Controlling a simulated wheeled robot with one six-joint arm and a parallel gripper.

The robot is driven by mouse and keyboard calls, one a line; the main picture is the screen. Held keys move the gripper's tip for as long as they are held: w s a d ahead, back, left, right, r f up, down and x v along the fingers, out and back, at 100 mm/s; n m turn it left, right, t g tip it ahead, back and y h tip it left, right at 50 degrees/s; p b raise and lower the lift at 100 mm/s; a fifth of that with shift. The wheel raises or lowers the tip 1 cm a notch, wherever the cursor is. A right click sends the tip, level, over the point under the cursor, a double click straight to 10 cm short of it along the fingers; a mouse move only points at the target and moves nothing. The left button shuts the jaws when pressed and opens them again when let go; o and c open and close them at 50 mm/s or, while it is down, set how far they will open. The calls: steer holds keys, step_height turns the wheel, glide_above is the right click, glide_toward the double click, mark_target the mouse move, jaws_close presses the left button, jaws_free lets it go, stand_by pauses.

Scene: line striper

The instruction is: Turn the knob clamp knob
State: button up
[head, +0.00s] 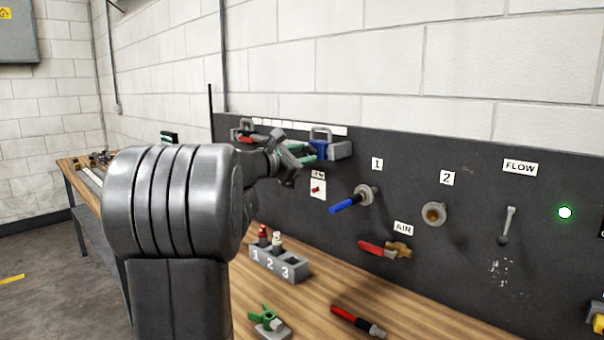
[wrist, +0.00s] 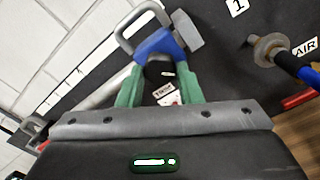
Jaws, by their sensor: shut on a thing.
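The knob clamp's blue knob (head: 320,149) is on the dark panel, beside a grey loop and a grey block. In the wrist view the blue knob (wrist: 160,43) lies at the tips of my green fingers. My gripper (head: 308,151) is shut on it, with one finger at each side. It also shows in the wrist view (wrist: 159,72), with a dark gap between the fingers. The knob's far side and how deep the fingers grip it are hidden.
A similar grey clamp with red (head: 245,132) is to the left on the panel. Below right are a blue-handled valve (head: 345,206) and a red AIR handle (head: 376,248). A numbered grey block (head: 279,265) and a green-handled part (head: 268,322) stand on the wooden bench.

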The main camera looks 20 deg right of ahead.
steer(key=m+b, duration=0.3)
steer(key=b, duration=0.1)
steer(key=m+b, duration=0.2)
steer(key=shift+f+m+b, duration=0.25)
steer(key=shift+m+b, duration=0.05)
steer(key=shift+b, duration=0.1)
steer(key=m+b, duration=0.5)
steer(key=shift+r, duration=0.1)
steer(key=m+b, duration=0.4)
steer(key=m, duration=0.1)
steer(key=shift+m+b, duration=0.35)
steer(key=shift+m, duration=0.05)
steer(key=m+b, duration=0.3)
steer(key=m, duration=0.2)
steer(key=shift+r, duration=0.1)
steer(key=m+b, duration=0.3)
steer(key=m, duration=0.3)
steer(key=shift+m, duration=0.4)
steer(key=m+b, duration=0.2)
steer(key=m, duration=0.3)
steer(key=m+b, duration=0.1)
steer(key=m, duration=0.5)
steer(key=shift+s+m+b, duration=0.1)
steer(key=shift+m+b, duration=0.2)
steer(key=shift+m, duration=0.1)
steer(key=shift+r+m+b, duration=0.1)
steer(key=shift+m+b, duration=0.3)
steer(key=shift+m, duration=2.1)
